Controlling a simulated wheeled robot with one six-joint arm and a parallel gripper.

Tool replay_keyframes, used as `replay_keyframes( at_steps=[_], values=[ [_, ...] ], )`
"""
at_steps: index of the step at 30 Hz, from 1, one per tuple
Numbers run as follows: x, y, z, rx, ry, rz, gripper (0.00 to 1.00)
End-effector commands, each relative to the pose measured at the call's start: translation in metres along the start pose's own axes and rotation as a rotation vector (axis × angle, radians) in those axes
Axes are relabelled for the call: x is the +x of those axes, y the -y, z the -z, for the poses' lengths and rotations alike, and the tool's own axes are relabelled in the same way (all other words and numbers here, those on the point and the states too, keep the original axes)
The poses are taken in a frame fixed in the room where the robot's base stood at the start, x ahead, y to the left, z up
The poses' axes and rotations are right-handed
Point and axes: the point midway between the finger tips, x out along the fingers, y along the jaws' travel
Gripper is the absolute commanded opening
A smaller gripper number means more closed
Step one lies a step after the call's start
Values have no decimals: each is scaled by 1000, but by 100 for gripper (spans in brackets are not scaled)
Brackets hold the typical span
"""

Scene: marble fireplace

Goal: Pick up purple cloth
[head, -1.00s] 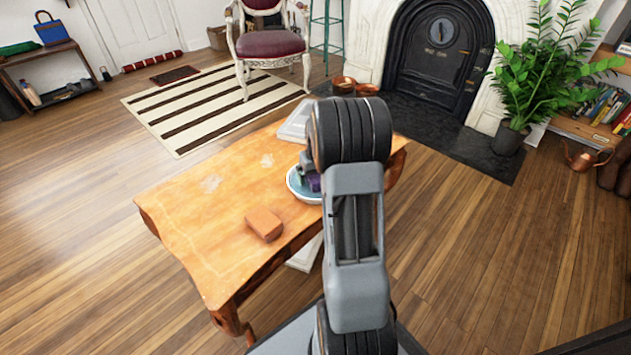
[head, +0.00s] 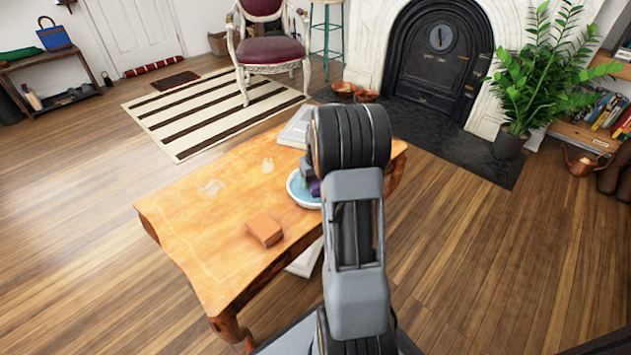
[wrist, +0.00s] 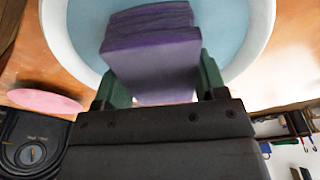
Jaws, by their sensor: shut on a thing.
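The purple cloth (wrist: 152,55) is a folded stack between the two green fingers of my gripper (wrist: 158,82) in the wrist view. The gripper is shut on it. Behind the cloth is a blue-and-white bowl (wrist: 262,35), its inside pale blue. In the head view the bowl (head: 296,190) stands on the wooden table, and a small bit of the purple cloth (head: 314,187) shows beside my arm. My arm hides most of the gripper there. I cannot tell whether the cloth still touches the bowl.
The wooden table (head: 200,215) holds an orange-brown block (head: 264,229) in front of the bowl and a pale book-like item (head: 297,128) behind it. A red chair (head: 270,50), fireplace (head: 438,55) and potted plant (head: 540,90) stand farther back. The left tabletop is mostly clear.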

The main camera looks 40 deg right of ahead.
Motion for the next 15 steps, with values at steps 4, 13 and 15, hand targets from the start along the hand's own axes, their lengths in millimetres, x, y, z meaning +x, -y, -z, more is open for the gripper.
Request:
replay_keyframes(
  at_steps=[4, 13, 15],
  values=[
    [-6, 0, 1, 0, -2, -1, 38],
    [-45, -6, 1, 3, -3, -1, 38],
    [-58, -12, -5, 4, -2, -1, 38]
  ],
)
